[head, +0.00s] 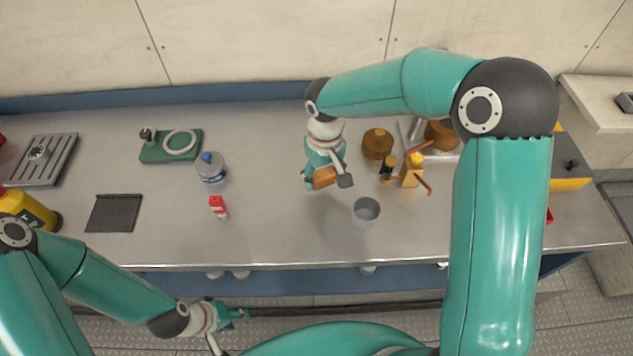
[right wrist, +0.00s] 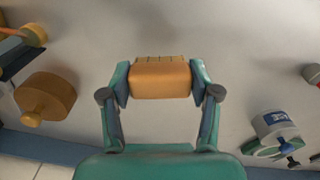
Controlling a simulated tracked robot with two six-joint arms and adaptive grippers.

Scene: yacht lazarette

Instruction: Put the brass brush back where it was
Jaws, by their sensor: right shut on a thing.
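The brush (head: 324,178) is a brown-orange block held in my right gripper (head: 327,183), over the middle of the grey worktop. In the right wrist view the block (right wrist: 160,80) sits between the two fingertips, with thin ridges along its far edge. Both fingers touch its sides. I cannot tell its exact height above the worktop. My left gripper (head: 230,328) is in front of the worktop's front edge, low and away from the objects; its fingers look spread and empty.
A metal cup (head: 366,213) stands right of the brush. A brown round piece (head: 377,144) and a yellow item with orange handles (head: 411,176) are further right. The worktop between bottle and brush is clear.

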